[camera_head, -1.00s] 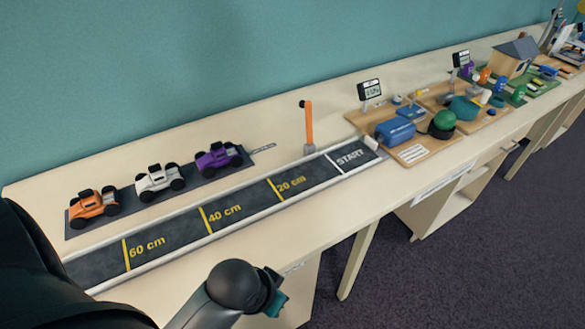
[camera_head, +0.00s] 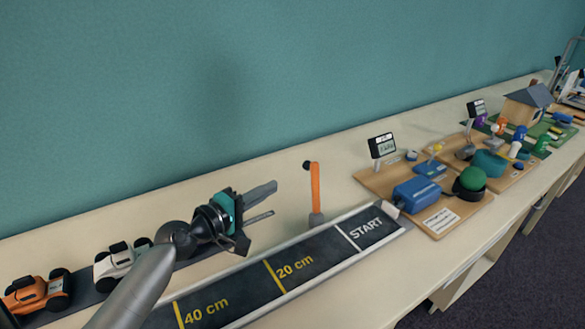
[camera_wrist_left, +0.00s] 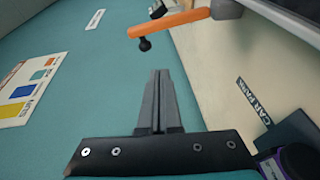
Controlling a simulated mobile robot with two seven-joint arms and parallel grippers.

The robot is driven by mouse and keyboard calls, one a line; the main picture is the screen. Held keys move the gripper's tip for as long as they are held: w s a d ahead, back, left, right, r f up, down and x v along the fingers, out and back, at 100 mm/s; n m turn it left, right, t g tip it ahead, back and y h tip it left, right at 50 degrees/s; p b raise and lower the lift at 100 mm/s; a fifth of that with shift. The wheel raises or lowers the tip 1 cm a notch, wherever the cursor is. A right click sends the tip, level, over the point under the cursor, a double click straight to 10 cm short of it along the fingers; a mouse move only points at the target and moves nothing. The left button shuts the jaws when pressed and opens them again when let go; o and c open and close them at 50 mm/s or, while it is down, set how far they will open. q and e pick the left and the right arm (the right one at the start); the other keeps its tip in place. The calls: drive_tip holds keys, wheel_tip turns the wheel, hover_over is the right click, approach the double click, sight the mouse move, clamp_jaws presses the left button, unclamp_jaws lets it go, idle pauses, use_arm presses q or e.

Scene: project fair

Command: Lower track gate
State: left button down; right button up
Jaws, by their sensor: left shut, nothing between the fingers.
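The track gate is an orange bar (camera_head: 315,188) standing upright beside the track (camera_head: 320,250), near the START mark, with a black knob at its top and a grey base (camera_head: 316,219). In the left wrist view the orange bar (camera_wrist_left: 180,21) lies across the top, with its black knob (camera_wrist_left: 144,45) beyond my fingertips. My left gripper (camera_head: 275,185) is shut and empty, to the left of the bar in the head view and apart from it. In the left wrist view its fingers (camera_wrist_left: 159,75) are together. My right gripper is not in view.
An orange car (camera_head: 38,292) and a white car (camera_head: 122,262) stand on a dark strip behind the track. A purple car (camera_wrist_left: 292,162) and a CAR PARK label (camera_wrist_left: 254,101) show in the wrist view. Boards with blue and green parts (camera_head: 420,195) stand at right.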

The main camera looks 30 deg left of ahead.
sight(312, 186)
use_arm(q)
drive_tip(key=w+d+r+n+t+y+p, duration=0.1)
drive_tip(key=w+d+n+p, duration=0.1)
drive_tip(key=w, duration=0.7)
drive_tip(key=shift+r, duration=0.2)
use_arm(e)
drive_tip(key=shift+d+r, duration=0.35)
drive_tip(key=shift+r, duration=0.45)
use_arm(q)
drive_tip(key=shift+w, duration=0.1)
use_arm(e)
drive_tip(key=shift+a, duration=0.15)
use_arm(q)
drive_tip(key=shift+d, duration=0.15)
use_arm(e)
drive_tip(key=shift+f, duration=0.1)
